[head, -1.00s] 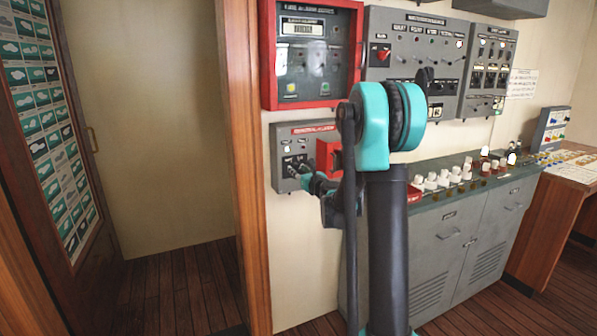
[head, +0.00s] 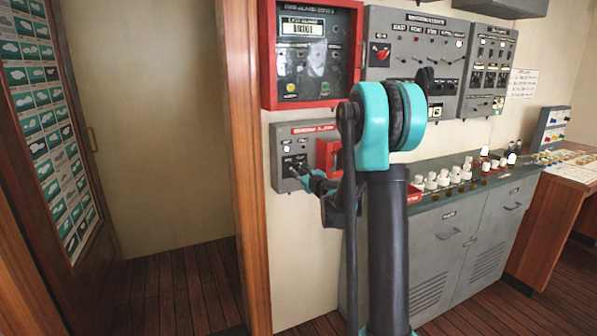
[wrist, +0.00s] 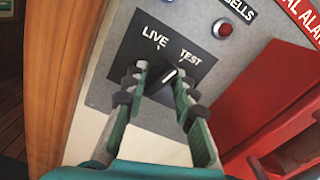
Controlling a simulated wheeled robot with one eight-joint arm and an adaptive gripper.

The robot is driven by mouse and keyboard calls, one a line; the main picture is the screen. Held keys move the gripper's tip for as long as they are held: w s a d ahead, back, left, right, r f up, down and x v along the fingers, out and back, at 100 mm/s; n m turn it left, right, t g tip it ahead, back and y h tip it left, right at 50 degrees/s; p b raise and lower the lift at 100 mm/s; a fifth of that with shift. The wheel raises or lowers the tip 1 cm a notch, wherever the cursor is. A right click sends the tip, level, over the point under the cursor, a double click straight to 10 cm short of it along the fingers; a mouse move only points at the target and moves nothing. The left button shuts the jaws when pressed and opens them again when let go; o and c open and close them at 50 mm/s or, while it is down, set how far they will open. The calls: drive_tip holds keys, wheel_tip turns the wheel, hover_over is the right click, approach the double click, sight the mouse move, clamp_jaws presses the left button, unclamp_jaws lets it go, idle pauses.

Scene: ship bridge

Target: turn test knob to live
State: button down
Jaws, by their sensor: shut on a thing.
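The test knob (wrist: 171,75) sits on a dark plate (wrist: 140,45) lettered LIVE and TEST in the wrist view. Its pale pointer line slants up to the right, toward the TEST mark. My gripper (wrist: 160,79) has one green finger on each side of the knob and is closed on it. The fingers hide part of the knob's sides. In the head view my gripper (head: 304,176) reaches the front of the small grey alarm box (head: 280,150); the knob itself is too small to make out there.
A red box (head: 327,157) projects from the right of the grey panel, close to my gripper; it also shows in the wrist view (wrist: 285,130). A red-framed alarm panel (head: 312,103) hangs above. A wooden post (head: 245,170) stands close on the left. A grey console (head: 450,240) is at right.

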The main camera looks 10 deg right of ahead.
drive_tip(key=n, duration=0.5)
drive_tip(key=shift+n, duration=0.3)
drive_tip(key=n, duration=0.4)
drive_tip(key=shift+r+n, duration=0.1)
drive_tip(key=shift+n, duration=0.2)
drive_tip(key=c, duration=1.2)
unclamp_jaws()
drive_tip(key=shift+s, duration=0.1)
drive_tip(key=v, duration=1.2)
